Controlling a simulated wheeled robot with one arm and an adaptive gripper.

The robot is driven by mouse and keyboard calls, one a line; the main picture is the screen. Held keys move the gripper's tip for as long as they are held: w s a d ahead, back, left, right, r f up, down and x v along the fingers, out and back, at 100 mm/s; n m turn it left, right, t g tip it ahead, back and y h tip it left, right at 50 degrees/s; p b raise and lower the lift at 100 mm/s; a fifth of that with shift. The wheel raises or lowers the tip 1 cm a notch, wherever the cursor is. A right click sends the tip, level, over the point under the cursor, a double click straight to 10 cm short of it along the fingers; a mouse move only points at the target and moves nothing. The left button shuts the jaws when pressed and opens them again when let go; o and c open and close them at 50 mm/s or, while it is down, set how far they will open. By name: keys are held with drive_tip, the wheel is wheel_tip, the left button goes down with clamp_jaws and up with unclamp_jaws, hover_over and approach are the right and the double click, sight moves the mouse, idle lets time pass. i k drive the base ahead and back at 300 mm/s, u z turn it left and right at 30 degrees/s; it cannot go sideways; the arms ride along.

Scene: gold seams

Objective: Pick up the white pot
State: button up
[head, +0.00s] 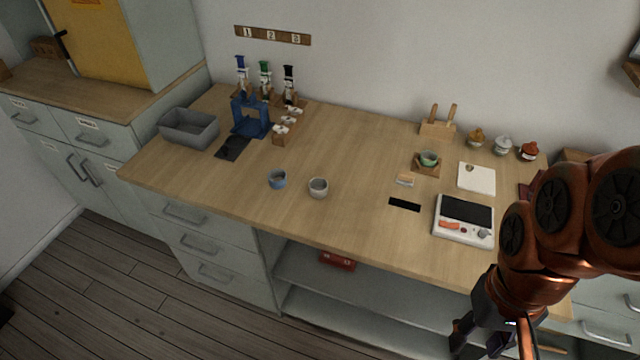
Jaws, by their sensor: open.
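A small white lidded pot (502,146) stands at the back right of the wooden worktop (350,150), near the wall. It is between a mustard-yellow pot (475,137) and a red-brown pot (528,151). My gripper (482,347) is at the lower right, in front of the worktop's front edge. It is open, well apart from the white pot, with nothing seen in it. Part of it is cut off by the bottom of the picture.
A white device (464,233) and a white board (477,178) lie in front of the pots. A wooden rack (437,128) stands left of them. A grey bin (188,127) is far left.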

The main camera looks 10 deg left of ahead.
sight(318, 186)
drive_tip(key=u, duration=1.65)
drive_tip(key=k, duration=0.45)
drive_tip(key=u, duration=1.05)
drive_tip(key=k, duration=0.9)
drive_tip(key=u, duration=0.65)
drive_tip(key=i, duration=1.45)
drive_tip(key=z, duration=0.65)
drive_tip(key=i, duration=1.45)
drive_tip(key=z, duration=1.75)
drive_tip(key=i, duration=0.75)
drive_tip(key=z, duration=0.65)
